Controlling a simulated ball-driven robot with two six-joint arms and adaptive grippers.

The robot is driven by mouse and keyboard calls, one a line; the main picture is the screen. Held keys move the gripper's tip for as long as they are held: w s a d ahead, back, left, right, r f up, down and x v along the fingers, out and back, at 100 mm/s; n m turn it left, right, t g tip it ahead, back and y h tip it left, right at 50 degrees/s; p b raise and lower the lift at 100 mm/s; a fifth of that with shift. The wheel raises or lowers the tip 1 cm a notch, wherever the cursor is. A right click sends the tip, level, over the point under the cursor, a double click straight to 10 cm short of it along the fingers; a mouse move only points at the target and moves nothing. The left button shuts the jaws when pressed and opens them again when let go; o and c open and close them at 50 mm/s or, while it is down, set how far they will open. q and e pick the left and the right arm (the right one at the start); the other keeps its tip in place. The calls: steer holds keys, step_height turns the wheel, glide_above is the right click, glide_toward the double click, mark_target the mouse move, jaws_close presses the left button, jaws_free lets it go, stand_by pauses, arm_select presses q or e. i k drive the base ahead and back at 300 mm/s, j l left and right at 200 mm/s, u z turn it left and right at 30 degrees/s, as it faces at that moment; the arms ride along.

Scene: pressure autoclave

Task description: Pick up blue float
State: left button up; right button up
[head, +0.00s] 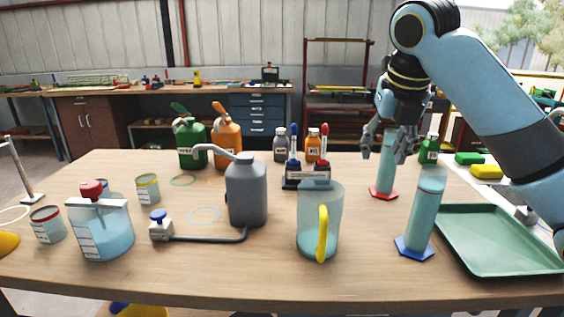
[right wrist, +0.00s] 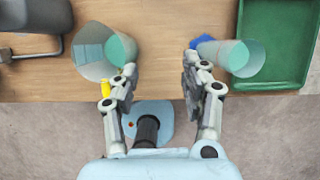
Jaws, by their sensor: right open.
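The blue float appears to be the slim blue-topped piece (head: 293,138) standing upright in a dark rack (head: 307,184) with a white label, beside a similar red-topped piece (head: 324,137). Its lower part is hard to make out. My right gripper (head: 384,150) points down over the table, to the right of the rack and apart from it. Its fingers are spread and empty. It shows in the right wrist view (right wrist: 160,68) with bare table between the fingertips; the blue float cannot be made out there. My left gripper is not in view.
A clear pitcher (head: 308,222) with a yellow handle stands in front of the rack. A blue-based cylinder (head: 420,215) and a red-based cylinder (head: 384,178) stand right of it. A green tray (head: 500,240) lies far right. A grey can (head: 246,190) stands left.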

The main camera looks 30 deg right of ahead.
mark_target(294, 161)
steer(key=i, duration=1.1)
